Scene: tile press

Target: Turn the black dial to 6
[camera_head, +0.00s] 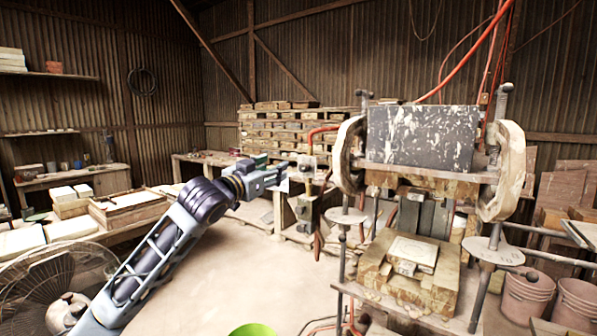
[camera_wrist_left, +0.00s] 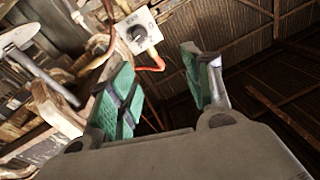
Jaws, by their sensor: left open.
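The black dial (camera_wrist_left: 138,34) sits on a pale plate (camera_wrist_left: 138,30) with small markings too small to read, in the upper middle of the left wrist view. In the head view, a small pale control panel (camera_head: 307,161) stands at the left side of the press, but the dial is too small to make out clearly. My left gripper (camera_head: 279,172) reaches in from the left, just left of the panel. In the left wrist view its green-padded fingers (camera_wrist_left: 158,68) are open and empty, with the dial beyond them, apart from both. My right gripper is not in view.
The tile press (camera_head: 420,140) fills the right side, with a tile (camera_head: 412,252) on its lower block. A red cable (camera_wrist_left: 150,66) runs near the dial plate. A fan (camera_head: 50,285) and a bench with boxes (camera_head: 130,207) are at left. Floor between is mostly clear.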

